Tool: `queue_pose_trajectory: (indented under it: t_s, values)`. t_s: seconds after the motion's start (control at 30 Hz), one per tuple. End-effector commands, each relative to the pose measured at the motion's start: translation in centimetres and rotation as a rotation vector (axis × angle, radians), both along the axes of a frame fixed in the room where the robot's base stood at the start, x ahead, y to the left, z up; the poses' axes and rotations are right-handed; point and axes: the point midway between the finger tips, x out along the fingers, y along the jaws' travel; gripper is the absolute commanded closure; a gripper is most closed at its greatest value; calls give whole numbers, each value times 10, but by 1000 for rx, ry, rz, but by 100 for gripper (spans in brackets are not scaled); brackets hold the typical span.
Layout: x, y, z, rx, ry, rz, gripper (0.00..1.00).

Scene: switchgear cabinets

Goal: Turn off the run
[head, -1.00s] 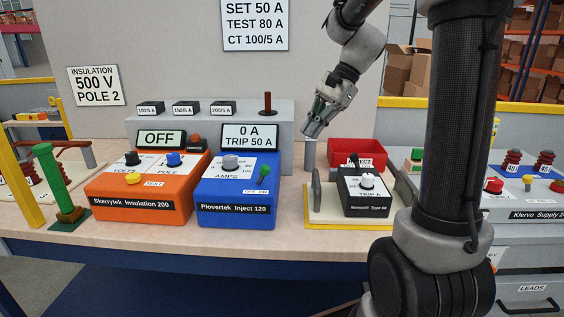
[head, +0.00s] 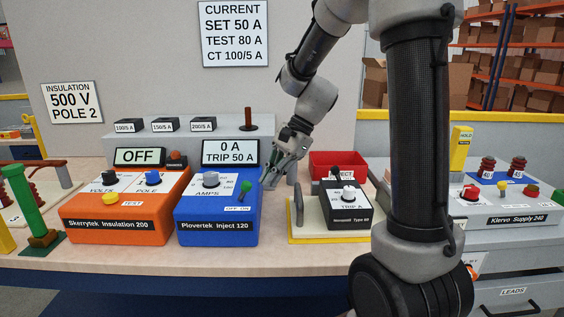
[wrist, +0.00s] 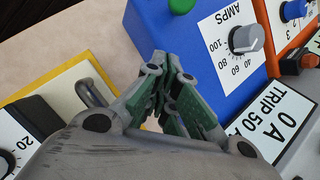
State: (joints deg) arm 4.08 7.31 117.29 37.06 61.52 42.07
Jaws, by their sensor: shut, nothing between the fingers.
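The blue Plovertek Inject 120 box (head: 216,231) stands on the bench, with a grey AMPS knob (head: 211,180) and a green-tipped lever (head: 246,187) above an OFF ON label (head: 238,209). The lever leans to the right, toward the ON side. Its display (head: 230,153) reads 0 A, TRIP 50 A. My gripper (head: 268,183) is shut and empty, just right of the lever and apart from it. In the wrist view my gripper (wrist: 170,78) points at the blue box (wrist: 195,45), and the green lever tip (wrist: 181,5) shows at the top edge.
The orange Skerrytek box (head: 120,222) stands left, its display (head: 139,157) reading OFF. To the right are a metal handle (head: 298,205), a black trip unit (head: 345,208) on a yellow-edged base and a red tray (head: 322,158). A grey ledge (head: 190,140) lies behind.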

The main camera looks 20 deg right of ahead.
Motion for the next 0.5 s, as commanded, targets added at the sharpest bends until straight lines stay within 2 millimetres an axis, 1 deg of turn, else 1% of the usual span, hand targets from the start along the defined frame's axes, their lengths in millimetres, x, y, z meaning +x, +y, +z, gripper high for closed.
queue_pose_trajectory:
  t_s: [0.03, 0.1, 0.2, 0.5]
  values:
    - [-3, 8, 5, -1, -7, 5, 100]
    - [-7, 15, 7, -1, -6, 3, 100]
    - [-10, 23, 9, -1, -6, 3, 100]
    - [-12, 27, 10, -1, -5, 1, 100]
